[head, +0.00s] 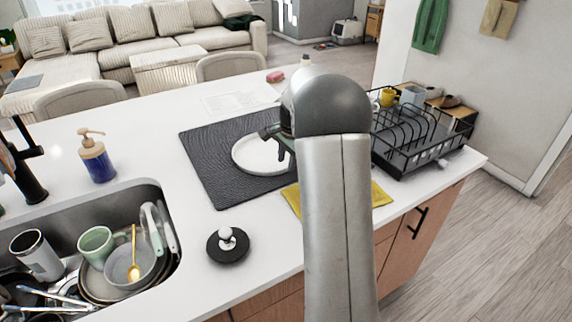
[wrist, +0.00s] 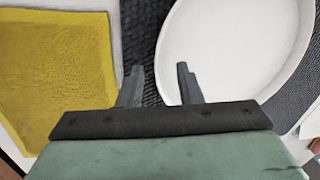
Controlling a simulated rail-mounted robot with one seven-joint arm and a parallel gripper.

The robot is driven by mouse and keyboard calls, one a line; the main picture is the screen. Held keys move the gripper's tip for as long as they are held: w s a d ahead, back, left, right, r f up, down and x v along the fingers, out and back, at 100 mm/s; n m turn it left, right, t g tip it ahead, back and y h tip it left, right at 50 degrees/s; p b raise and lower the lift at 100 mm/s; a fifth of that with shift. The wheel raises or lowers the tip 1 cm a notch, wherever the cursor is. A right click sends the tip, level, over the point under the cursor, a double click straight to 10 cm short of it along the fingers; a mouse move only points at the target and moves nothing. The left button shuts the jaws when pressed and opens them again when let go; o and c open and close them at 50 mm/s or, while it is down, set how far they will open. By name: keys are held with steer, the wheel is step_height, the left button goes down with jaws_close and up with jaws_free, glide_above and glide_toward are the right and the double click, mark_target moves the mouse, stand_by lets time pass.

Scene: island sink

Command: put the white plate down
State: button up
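The white plate (head: 255,160) lies on the dark textured mat (head: 205,155) on the countertop, looking flat. My gripper (head: 273,142) is at the plate's right side in the head view, and my arm hides part of that area. In the wrist view, the plate (wrist: 235,45) fills the upper right. The two fingers of my gripper (wrist: 161,76) are spread apart there, one over the dark mat and one over the plate's edge. The rim passes through the gap between them, with no finger seen pressing on it. Their exact height over the mat cannot be told.
A yellow cloth (head: 380,194) lies beside the mat, under my arm in the head view. A black dish rack (head: 405,140) stands to the right. A black round stopper (head: 228,246), a soap bottle (head: 97,160) and the sink (head: 140,198) with dishes are left.

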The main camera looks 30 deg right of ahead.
step_height(320, 180, up, 10)
steer(key=s, duration=0.2)
steer(key=s+a+f+n+g, duration=0.1)
steer(key=s+a+f+n, duration=0.1)
steer(key=s+a+n, duration=0.95)
steer(key=s+a+f+n, duration=0.2)
steer(key=s+a, duration=0.4)
steer(key=s, duration=0.3)
steer(key=s+a+f+n, duration=0.2)
steer(key=s+a+f, duration=0.3)
steer(key=s, duration=0.5)
steer(key=shift+a+n+g, duration=0.3)
steer(key=shift+a+n, duration=0.05)
